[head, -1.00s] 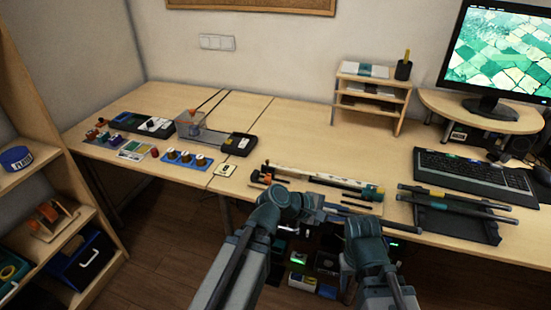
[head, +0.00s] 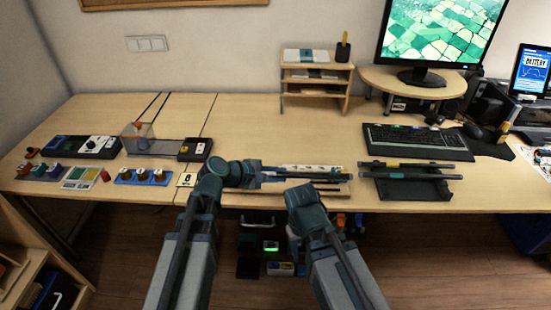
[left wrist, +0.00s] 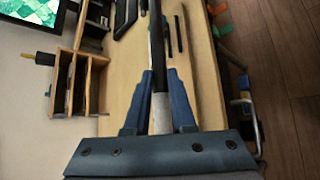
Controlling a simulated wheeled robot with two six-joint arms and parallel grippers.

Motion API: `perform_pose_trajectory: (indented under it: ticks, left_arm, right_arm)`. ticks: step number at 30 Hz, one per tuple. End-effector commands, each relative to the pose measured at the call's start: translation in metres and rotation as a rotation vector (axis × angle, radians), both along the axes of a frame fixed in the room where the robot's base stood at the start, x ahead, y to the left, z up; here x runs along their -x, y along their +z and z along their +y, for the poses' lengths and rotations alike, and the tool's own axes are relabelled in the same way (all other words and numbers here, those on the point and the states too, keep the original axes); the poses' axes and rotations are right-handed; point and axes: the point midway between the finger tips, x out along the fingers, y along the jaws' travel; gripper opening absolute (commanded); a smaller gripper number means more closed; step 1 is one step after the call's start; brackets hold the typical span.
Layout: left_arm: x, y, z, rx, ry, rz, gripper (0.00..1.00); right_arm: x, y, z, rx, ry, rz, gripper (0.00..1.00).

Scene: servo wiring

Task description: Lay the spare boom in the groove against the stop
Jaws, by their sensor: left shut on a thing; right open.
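My left gripper (head: 262,178) reaches right, low over the front of the table. It is shut on a slim dark boom, which shows in the left wrist view (left wrist: 157,60) running forward from between the fingers, with a pale grey section (left wrist: 160,112) close to the jaws. A light wooden board (head: 338,193) carries a pale strip (head: 312,168) and dark rod parts. My arm covers part of it, and I cannot make out the groove or the stop. Whether the held boom touches the board is unclear. My right arm is in front of the table, but its fingers are hidden.
A black rack (head: 415,190) with dark rods lies right of the board. A keyboard (head: 415,142) is behind it. A small shelf (head: 316,88) stands at the back. Table behind the board is clear.

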Motion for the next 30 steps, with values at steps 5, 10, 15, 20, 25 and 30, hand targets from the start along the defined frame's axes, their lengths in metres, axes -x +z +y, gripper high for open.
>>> perform_pose_trajectory:
  ticks: [5, 10, 15, 20, 25, 30]
  left_arm:
    - [-0.046, -0.015, 0.005, 0.0, 0.003, 0.001, 0.0]
    - [-0.064, -0.019, 0.008, 0.001, 0.003, 0.0, 0.0]
    - [-0.062, -0.019, 0.008, 0.0, 0.004, 0.0, 0.0]
    - [-0.062, -0.024, 0.008, 0.0, 0.005, 0.001, 0.0]
    - [-0.062, -0.036, 0.008, 0.0, 0.005, 0.001, 0.0]
    - [-0.062, -0.052, 0.008, 0.0, 0.005, 0.001, 0.0]
  right_arm:
    - [0.0, -0.015, 0.0, 0.0, 0.0, 0.0, 0.5]
    - [0.0, -0.019, 0.0, 0.0, 0.001, 0.0, 0.5]
    - [0.0, -0.019, 0.0, 0.0, 0.001, 0.0, 0.5]
    - [0.0, -0.025, 0.0, 0.0, 0.001, 0.0, 0.5]
    - [0.0, -0.036, 0.0, 0.0, 0.001, 0.0, 0.5]
    - [0.0, -0.052, 0.0, 0.0, 0.001, 0.0, 0.5]
